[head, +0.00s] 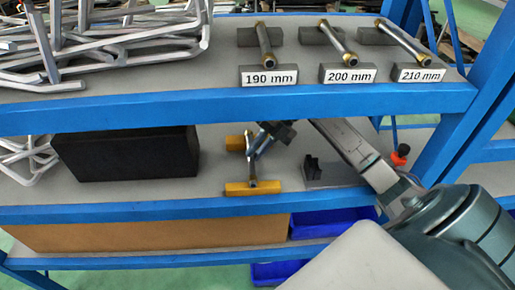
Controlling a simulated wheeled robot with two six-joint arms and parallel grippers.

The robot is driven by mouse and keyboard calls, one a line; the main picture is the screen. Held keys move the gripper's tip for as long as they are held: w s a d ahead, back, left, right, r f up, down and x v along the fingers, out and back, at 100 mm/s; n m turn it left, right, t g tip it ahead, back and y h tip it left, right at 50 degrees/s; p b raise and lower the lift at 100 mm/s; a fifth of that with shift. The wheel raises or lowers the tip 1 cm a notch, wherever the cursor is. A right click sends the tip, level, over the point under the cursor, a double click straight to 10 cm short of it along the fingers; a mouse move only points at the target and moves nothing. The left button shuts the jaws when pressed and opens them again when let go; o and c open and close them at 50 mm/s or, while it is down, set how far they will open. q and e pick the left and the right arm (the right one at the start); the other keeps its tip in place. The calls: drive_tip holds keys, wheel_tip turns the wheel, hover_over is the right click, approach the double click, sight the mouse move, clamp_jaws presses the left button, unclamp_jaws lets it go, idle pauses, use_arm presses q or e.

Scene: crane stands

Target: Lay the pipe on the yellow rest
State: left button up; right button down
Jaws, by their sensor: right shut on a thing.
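The yellow rest is two separate yellow blocks on the middle shelf, with the front block (240,189) near the shelf's front edge and the back block (234,143) behind it. The thin metal pipe (252,168) runs front to back across them, its near end at the front block and its far end by the back block. I cannot tell whether it touches both blocks. My right gripper (257,146) reaches in from the right under the top shelf and is shut on the pipe between the blocks, partly hiding it. My left gripper is not in view.
A black box (125,153) stands left of the rest. A grey block with a dark holder (328,174) is at its right. A blue post (485,85) is at right.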

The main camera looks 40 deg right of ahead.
drive_tip(key=c, duration=1.3)
unclamp_jaws()
